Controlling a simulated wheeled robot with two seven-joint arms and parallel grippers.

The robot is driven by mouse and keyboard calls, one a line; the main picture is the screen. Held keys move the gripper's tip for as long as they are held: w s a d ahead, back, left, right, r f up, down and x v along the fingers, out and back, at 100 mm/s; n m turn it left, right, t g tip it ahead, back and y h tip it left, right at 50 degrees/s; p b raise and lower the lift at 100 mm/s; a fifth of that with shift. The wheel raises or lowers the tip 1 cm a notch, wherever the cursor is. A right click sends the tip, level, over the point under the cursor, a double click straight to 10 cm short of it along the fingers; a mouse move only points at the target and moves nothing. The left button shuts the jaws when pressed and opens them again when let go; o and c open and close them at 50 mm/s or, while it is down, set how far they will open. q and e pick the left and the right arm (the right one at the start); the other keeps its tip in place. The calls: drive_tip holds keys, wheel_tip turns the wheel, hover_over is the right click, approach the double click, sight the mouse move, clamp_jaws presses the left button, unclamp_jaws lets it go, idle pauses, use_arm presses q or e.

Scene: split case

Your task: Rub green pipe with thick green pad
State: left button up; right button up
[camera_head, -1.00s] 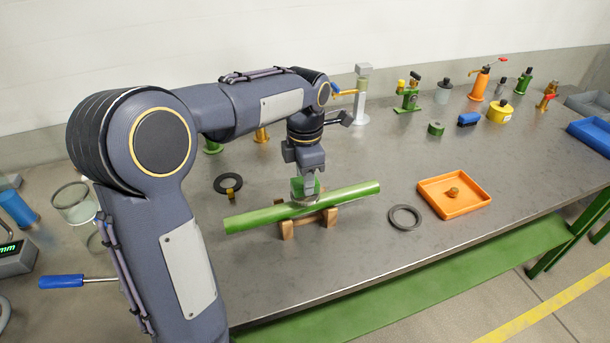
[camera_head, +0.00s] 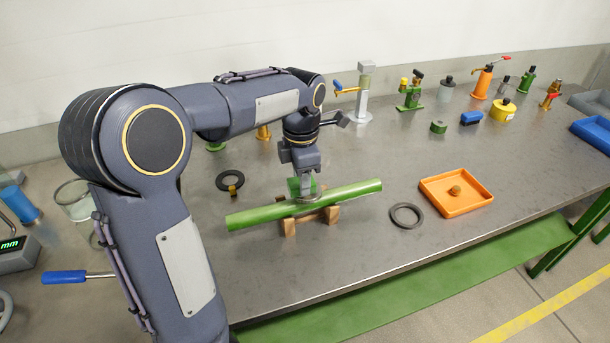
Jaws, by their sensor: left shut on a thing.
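The green pipe (camera_head: 350,193) lies across a wooden cradle (camera_head: 288,227) on the grey bench, running from lower left to upper right. My left gripper (camera_head: 303,186) points down over the left-middle part of the pipe. It is shut on the thick green pad (camera_head: 294,187), which shows partly between and beside the fingers. The pad is at the pipe's upper side; whether it touches cannot be told for sure. My right gripper is not in view.
A black ring (camera_head: 230,180) lies behind the pipe's left end. A grey ring (camera_head: 406,215) and an orange tray (camera_head: 462,207) with a brown lump lie to the right. Several bottles and tools, including a small green cylinder (camera_head: 438,127), stand at the back. The front bench is clear.

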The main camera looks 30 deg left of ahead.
use_arm(q)
drive_tip(key=shift+w+d, duration=0.15)
drive_tip(key=shift+w+d+f+p, duration=0.15)
drive_tip(key=shift+w+d+p, duration=0.25)
drive_tip(key=shift+w+d, duration=0.35)
drive_tip(key=shift+s+a, duration=0.1)
drive_tip(key=shift+a, duration=0.05)
drive_tip(key=shift+s+a, duration=0.75)
drive_tip(key=shift+s, duration=0.05)
drive_tip(key=shift+w+d+p, duration=0.4)
drive_tip(key=shift+w+d, duration=0.45)
drive_tip(key=shift+s+a, duration=0.1)
drive_tip(key=shift+s+a, duration=0.75)
drive_tip(key=shift+s, duration=0.05)
